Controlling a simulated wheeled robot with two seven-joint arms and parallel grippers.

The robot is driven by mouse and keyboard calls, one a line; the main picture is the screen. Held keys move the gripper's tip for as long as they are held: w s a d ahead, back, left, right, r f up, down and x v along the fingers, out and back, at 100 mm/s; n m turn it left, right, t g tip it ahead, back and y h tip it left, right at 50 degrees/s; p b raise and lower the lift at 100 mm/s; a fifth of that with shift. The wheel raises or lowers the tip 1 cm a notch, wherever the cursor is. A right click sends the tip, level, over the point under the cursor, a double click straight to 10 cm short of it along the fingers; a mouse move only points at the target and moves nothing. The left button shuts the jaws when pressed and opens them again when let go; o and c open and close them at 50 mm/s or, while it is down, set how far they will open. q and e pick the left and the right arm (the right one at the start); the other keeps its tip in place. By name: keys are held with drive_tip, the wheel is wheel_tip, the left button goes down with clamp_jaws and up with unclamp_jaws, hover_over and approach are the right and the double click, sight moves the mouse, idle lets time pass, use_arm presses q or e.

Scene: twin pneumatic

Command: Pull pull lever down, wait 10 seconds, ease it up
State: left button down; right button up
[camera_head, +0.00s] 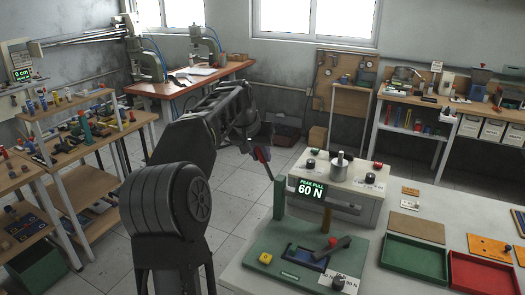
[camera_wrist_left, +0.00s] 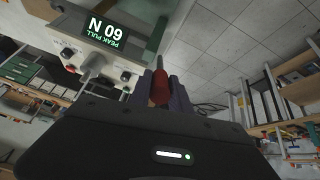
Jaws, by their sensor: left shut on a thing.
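The pull lever (camera_head: 268,170) is a thin dark rod that slants up and left from a green post (camera_head: 279,198) on the near bench. My left gripper (camera_head: 262,153) is at its upper end. In the left wrist view my left gripper (camera_wrist_left: 164,95) is shut on the lever's red grip (camera_wrist_left: 160,86), with a purple-grey finger on each side. The fingers hide part of the grip. A display (camera_head: 311,190) beside the post reads "PEAK PULL 60 N"; it also shows upside down in the left wrist view (camera_wrist_left: 107,31). My right gripper is not in view.
A pale box with knobs (camera_head: 330,185) stands behind the display. Green (camera_head: 414,237) and red (camera_head: 450,270) trays lie to the right. Open floor (camera_head: 230,208) lies left of the bench.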

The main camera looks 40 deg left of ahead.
use_arm(q)
drive_tip(key=c, duration=1.2)
unclamp_jaws()
drive_tip(key=b+v, duration=0.1)
drive_tip(key=v, duration=0.6)
drive_tip(key=shift+s+r, duration=0.2)
drive_tip(key=shift+r, duration=0.1)
